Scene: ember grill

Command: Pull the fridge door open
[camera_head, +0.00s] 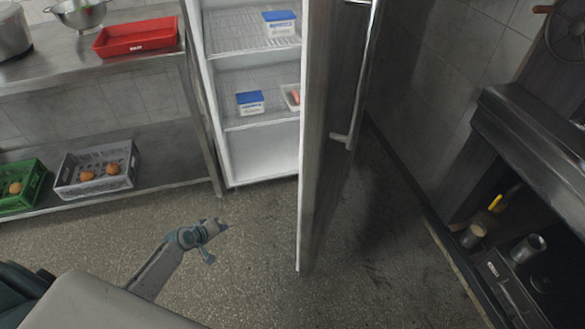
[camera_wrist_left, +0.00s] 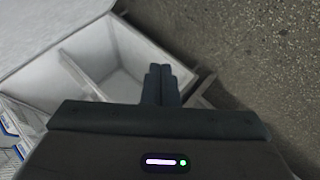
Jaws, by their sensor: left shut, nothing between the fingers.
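The fridge (camera_head: 262,165) stands at the back centre with its white interior and wire shelves exposed. Its door (camera_head: 318,150) stands wide open, seen almost edge-on, with a long vertical bar handle (camera_head: 357,90) on its right, outer face. My left gripper (camera_head: 222,226) is in front of the fridge, left of the door's lower edge, apart from the handle. In the left wrist view its fingers (camera_wrist_left: 160,84) are shut together with nothing between them, in front of white, bin-like compartments (camera_wrist_left: 118,62). My right gripper is not in view.
Inside the fridge are blue-lidded boxes (camera_head: 250,102). A steel table (camera_head: 60,72) at the left holds a red tray (camera_head: 136,37), with a grey crate (camera_head: 97,170) and green crate (camera_head: 20,190) below. A dark grill unit (camera_head: 535,135) stands right. The floor (camera_head: 240,265) is clear.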

